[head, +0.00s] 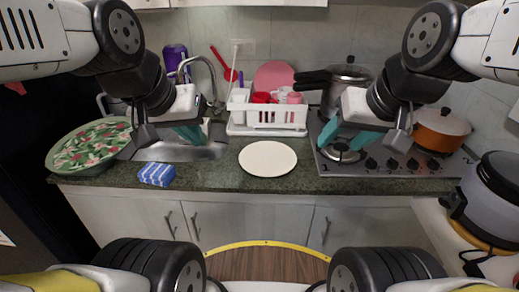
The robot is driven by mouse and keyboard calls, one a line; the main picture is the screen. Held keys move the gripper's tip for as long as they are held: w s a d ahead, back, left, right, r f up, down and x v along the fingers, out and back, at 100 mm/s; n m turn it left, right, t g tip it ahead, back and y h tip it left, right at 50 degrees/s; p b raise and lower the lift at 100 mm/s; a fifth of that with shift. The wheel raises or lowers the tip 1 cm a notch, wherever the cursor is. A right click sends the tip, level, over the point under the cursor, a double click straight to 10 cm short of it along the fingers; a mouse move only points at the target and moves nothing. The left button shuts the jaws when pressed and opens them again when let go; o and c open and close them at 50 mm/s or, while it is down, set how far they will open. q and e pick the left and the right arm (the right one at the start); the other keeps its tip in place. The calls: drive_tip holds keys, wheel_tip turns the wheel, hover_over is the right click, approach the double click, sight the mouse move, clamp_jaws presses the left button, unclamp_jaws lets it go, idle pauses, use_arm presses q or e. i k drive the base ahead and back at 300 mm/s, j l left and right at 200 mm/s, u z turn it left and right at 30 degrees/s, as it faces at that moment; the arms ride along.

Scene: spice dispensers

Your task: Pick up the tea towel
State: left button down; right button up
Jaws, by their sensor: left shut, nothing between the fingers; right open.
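The tea towel (156,174), blue with white stripes and folded into a small block, lies at the front edge of the dark green counter, left of the white plate. My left gripper (193,133), with teal fingers, is above the sink, up and to the right of the towel and apart from it. It is shut and empty. My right gripper (347,138) is over the left part of the stove, far to the right of the towel. It is open and empty.
A green floral tray (92,146) is left of the towel, and the sink (205,152) is behind it. A white plate (267,158) lies mid-counter before the dish rack (265,129). A pressure cooker (349,77) and an orange pot (440,131) stand on the stove (400,165).

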sight(156, 174)
drive_tip(key=u, duration=0.65)
